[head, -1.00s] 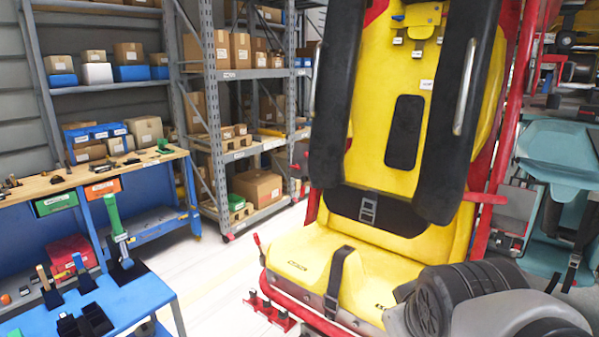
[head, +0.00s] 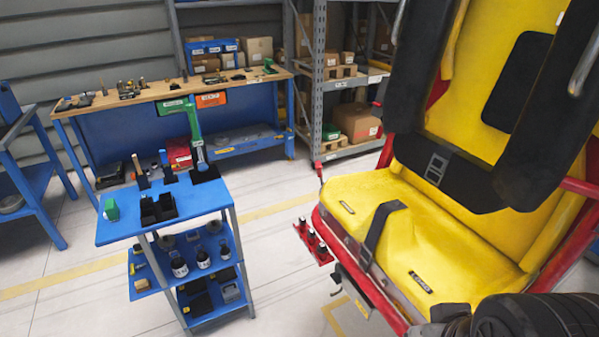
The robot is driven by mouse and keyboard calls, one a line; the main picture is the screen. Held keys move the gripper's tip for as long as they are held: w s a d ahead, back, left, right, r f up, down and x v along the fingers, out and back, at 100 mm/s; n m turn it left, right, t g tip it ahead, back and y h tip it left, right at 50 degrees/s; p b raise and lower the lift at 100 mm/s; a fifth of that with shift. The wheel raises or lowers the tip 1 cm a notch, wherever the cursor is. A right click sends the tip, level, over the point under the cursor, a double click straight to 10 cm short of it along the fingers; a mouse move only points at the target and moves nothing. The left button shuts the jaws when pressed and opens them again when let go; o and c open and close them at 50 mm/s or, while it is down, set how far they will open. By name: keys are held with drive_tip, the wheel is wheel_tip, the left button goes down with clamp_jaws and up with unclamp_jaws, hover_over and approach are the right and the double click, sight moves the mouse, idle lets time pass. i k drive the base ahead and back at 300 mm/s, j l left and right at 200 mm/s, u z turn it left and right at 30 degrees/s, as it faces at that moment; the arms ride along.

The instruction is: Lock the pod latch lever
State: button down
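The yellow pod seat (head: 440,225) with its red frame stands at the right in the head view. A small upright lever with a red grip (head: 319,170) sticks up at the seat's left edge; it looks like the pod latch lever, but I cannot tell whether it is locked. Its lower end is too small to make out. My gripper is not in view; only dark, rounded links of my arm show at the bottom right, in front of the seat's lower corner.
A blue cart (head: 205,205) with tools and black holders stands left of the seat. A red bracket (head: 312,243) with several dark posts juts out beside the seat. A workbench (head: 150,98) and grey shelving (head: 318,80) stand behind. Clear floor lies between cart and seat.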

sight(318, 170)
drive_tip(key=l+u, duration=0.25)
drive_tip(key=l, duration=0.15)
drive_tip(key=i+l+u, duration=0.1)
drive_tip(key=l+u, duration=0.2)
drive_tip(key=l, duration=0.15)
drive_tip(key=i+j+z, duration=0.2)
drive_tip(key=i+j, duration=0.2)
drive_tip(key=i+j+z, duration=0.45)
drive_tip(key=i+j, duration=0.15)
drive_tip(key=j, duration=0.35)
drive_tip(key=i, duration=0.5)
